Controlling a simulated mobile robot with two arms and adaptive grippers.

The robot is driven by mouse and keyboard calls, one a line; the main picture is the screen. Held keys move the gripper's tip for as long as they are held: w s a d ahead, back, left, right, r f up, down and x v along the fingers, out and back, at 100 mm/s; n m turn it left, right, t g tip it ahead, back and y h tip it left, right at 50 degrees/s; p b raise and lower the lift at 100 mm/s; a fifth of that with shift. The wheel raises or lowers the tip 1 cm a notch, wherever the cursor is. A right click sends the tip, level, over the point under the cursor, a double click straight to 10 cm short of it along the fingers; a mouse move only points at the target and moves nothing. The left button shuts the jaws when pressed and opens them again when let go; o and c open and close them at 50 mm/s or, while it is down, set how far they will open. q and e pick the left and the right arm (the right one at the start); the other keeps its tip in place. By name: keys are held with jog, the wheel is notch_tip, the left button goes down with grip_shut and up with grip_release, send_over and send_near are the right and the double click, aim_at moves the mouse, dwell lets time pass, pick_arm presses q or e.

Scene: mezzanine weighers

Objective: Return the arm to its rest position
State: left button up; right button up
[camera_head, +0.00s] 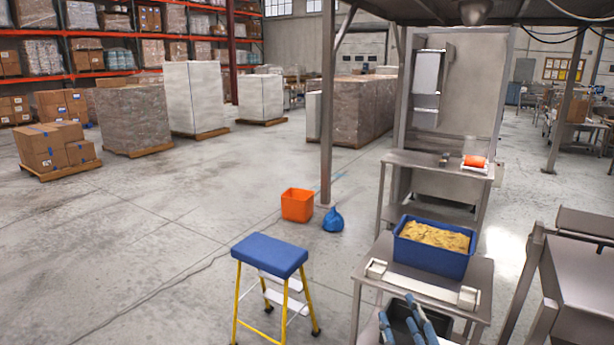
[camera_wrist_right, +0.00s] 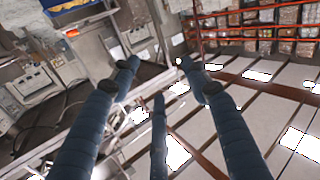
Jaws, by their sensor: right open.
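My right gripper (camera_head: 408,318) shows at the bottom edge of the head view, in front of the steel table that carries the blue crate. Its blue fingers are spread and nothing is between them. In the right wrist view the gripper (camera_wrist_right: 158,76) is also open and empty, with the room tilted behind it. Most of the right arm is hidden below the head view. My left gripper is not in view.
A blue crate (camera_head: 428,262) of yellow pieces stands on the steel table (camera_head: 468,322). Steel equipment (camera_head: 585,275) is at right.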

jog(key=s+d+f+m+g+h, duration=0.1)
jog(key=s+d+f+g, duration=0.1)
jog(key=s+f+g, duration=0.35)
jog(key=s+d+f+m+g+h, duration=0.1)
jog(key=s+d+f+g, duration=0.1)
jog(key=s+f, duration=0.65)
jog(key=s+a+f+n+g+y, duration=0.1)
jog(key=s+a+f+g+y, duration=0.1)
jog(key=s+f+g, duration=0.8)
jog(key=s+f+t+b, duration=0.1)
jog(key=s+f+b, duration=0.2)
jog(key=f, duration=1.3)
jog(key=s+f+t+b, duration=0.1)
jog(key=s+f+b, duration=0.25)
jog(key=f, duration=1.35)
jog(key=s+d+f+b, duration=0.1)
jog(key=s+f+b, duration=0.1)
jog(key=s+f, duration=0.6)
jog(key=s+d+f+g+b, duration=0.1)
jog(key=s+f+b, duration=0.2)
jog(key=s+f, duration=0.6)
notch_tip(320, 180, down, 6)
jog(key=shift+s+d+r+n+h, duration=0.2)
jog(key=shift+s+d+n+h, duration=0.1)
jog(key=shift+n, duration=0.1)
